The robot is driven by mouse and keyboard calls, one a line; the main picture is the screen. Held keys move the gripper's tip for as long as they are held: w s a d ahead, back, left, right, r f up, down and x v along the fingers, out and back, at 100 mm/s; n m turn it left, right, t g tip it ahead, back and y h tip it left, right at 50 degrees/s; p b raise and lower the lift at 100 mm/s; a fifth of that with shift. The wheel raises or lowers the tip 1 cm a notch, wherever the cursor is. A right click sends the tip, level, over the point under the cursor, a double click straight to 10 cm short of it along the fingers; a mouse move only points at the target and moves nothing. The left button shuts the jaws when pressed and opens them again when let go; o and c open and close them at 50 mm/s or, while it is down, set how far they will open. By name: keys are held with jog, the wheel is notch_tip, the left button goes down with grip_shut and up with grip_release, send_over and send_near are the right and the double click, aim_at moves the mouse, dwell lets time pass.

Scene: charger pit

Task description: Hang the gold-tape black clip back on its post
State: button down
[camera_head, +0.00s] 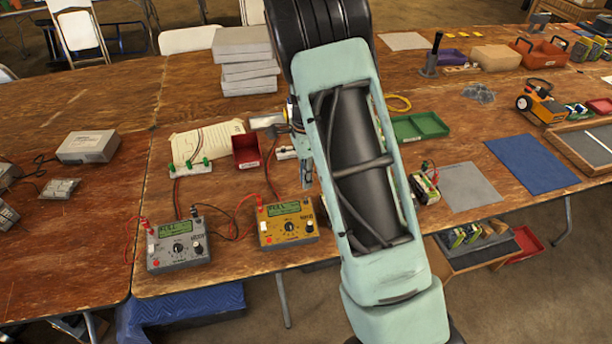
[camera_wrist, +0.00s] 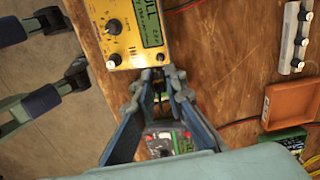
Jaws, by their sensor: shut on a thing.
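My gripper (camera_wrist: 160,78) is shut on a small dark piece, the black clip (camera_wrist: 159,98), seen between the fingers in the wrist view. The fingers hide most of it, and its gold tape is not clear. The fingertips overlap the edge of the yellow charger (camera_wrist: 130,30) in that view; I cannot tell whether they touch it. In the head view, my arm hides most of the gripper, and the yellow charger (camera_head: 286,222) stands left of the arm. I cannot tell which post belongs to the clip. A white strip with several posts (camera_wrist: 295,40) shows at the right of the wrist view.
A grey charger (camera_head: 178,243) with red and black leads stands left of the yellow one. A white strip with green-topped posts (camera_head: 190,168), a red tray (camera_head: 247,152) and a green tray (camera_head: 418,127) lie behind. A battery (camera_head: 425,186) stands right of my arm.

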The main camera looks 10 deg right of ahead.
jog(key=shift+f+b, duration=1.45)
jog(key=shift+f, duration=1)
jog(key=shift+f, duration=0.2)
jog(key=c, duration=1.9)
grip_release()
jog(key=shift+o, duration=0.4)
jog(key=shift+o, duration=0.7)
jog(key=shift+r+p, duration=2.5)
jog(key=shift+r, duration=1.25)
